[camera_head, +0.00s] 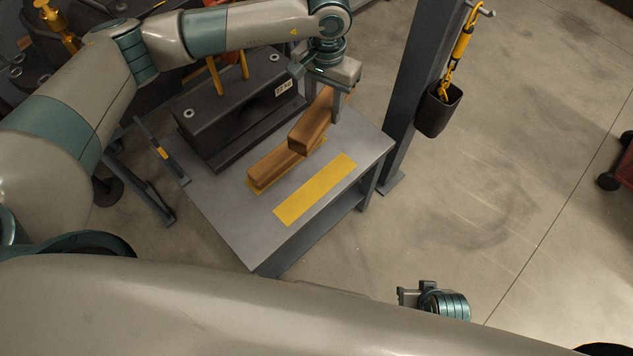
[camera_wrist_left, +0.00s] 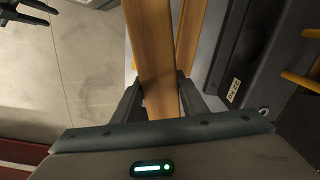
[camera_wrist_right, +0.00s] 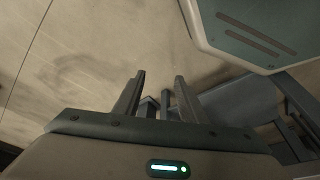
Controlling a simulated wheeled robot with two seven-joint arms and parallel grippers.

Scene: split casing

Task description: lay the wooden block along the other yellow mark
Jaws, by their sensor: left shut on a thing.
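My left gripper (camera_head: 325,96) is shut on a wooden block (camera_head: 312,128), holding it above the grey table. The held block also shows between the fingers in the left wrist view (camera_wrist_left: 154,55). A second wooden block (camera_head: 270,169) lies on one yellow mark, mostly covering it; it shows behind the held one in the left wrist view (camera_wrist_left: 188,40). The other yellow mark (camera_head: 315,190) is bare, nearer the table's front right edge.
A dark heavy casing (camera_head: 235,120) with a weight label stands on the table (camera_head: 245,235) behind the blocks. A grey post (camera_head: 412,105) rises at the table's right, with a yellow hook and chain (camera_head: 462,42) and a black holder (camera_head: 438,112).

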